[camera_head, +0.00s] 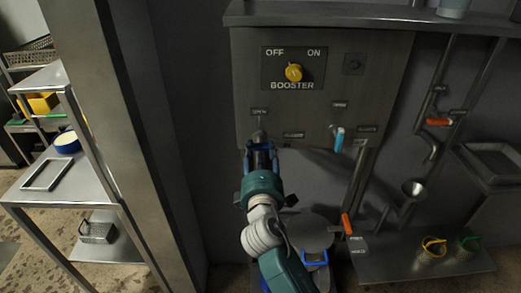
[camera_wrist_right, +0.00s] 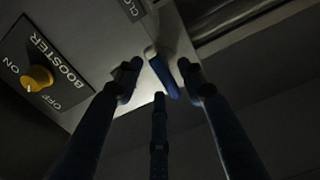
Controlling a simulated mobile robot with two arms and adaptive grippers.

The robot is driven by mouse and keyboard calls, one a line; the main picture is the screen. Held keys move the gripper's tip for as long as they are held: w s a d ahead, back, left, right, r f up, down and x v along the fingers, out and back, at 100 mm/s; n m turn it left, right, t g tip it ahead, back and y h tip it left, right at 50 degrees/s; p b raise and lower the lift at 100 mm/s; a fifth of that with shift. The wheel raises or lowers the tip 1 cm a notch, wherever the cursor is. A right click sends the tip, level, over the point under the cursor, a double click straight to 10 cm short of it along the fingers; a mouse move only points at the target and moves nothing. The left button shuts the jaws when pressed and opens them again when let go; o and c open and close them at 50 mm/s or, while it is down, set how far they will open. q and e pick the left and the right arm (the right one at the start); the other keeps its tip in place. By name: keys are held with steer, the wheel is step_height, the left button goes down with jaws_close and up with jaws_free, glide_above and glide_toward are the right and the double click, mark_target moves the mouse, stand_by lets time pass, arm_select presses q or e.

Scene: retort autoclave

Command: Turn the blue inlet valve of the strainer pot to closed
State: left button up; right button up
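A valve with a blue handle (camera_wrist_right: 164,78) shows in the right wrist view, between the tips of my right gripper's fingers. In the head view its grey stem (camera_head: 258,134) sticks out of the panel below an OPEN label, with a second label to its lower right; my gripper hides the handle there. My right gripper (camera_head: 262,147) reaches up to it from below. In the right wrist view the gripper (camera_wrist_right: 160,84) has its fingers spread around the handle; whether any finger touches it is unclear. My left gripper is not in view.
The grey panel (camera_head: 388,62) carries a yellow BOOSTER knob (camera_head: 293,72) above the valve and a light-blue-tipped lever (camera_head: 338,140) to the right. Orange-handled valves (camera_head: 438,121) and a funnel (camera_head: 413,188) are further right. A steel post (camera_head: 128,130) and shelves stand left.

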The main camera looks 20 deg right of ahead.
steer(key=v, duration=1)
steer(key=shift+s, duration=0.35)
steer(key=shift+a, duration=0.1)
